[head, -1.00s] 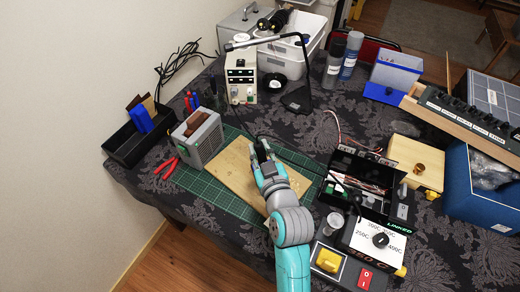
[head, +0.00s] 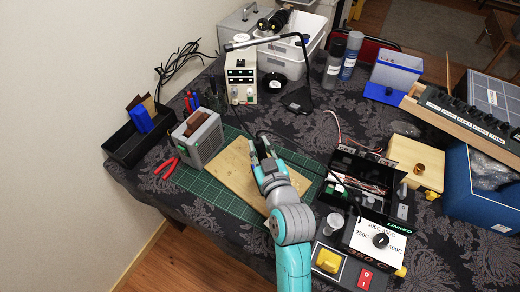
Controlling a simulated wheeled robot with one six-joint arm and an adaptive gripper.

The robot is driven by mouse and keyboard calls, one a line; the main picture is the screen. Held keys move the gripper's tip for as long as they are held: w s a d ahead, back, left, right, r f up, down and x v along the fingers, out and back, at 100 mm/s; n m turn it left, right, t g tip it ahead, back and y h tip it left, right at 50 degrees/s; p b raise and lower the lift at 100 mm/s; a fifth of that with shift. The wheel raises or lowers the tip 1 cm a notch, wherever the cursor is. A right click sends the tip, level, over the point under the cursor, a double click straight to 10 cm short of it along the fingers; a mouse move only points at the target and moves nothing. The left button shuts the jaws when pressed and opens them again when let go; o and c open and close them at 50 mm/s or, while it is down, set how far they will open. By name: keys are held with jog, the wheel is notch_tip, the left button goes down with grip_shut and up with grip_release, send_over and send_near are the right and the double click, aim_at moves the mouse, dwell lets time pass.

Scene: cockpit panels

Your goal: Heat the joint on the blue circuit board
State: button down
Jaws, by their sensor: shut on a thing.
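My gripper (head: 262,150) is over the wooden board (head: 238,172) on the green cutting mat (head: 205,183). It is shut on a dark, slim tool that looks like a soldering iron, mostly hidden by the fingers. A thin black cable runs from near the gripper toward the control box (head: 376,240), which has a temperature dial (head: 380,240). I cannot make out the blue circuit board; it may be hidden by my gripper and arm. Whether the tool's tip touches anything is too small to tell.
A grey fan box (head: 199,138) and red pliers (head: 167,167) are left of the wooden board. An open black box (head: 362,178) is to the right. A black lamp stand (head: 297,100) and power supply (head: 241,78) stand behind. A red switch (head: 365,278) is at front right.

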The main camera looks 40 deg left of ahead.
jog(key=shift+r, duration=2.8)
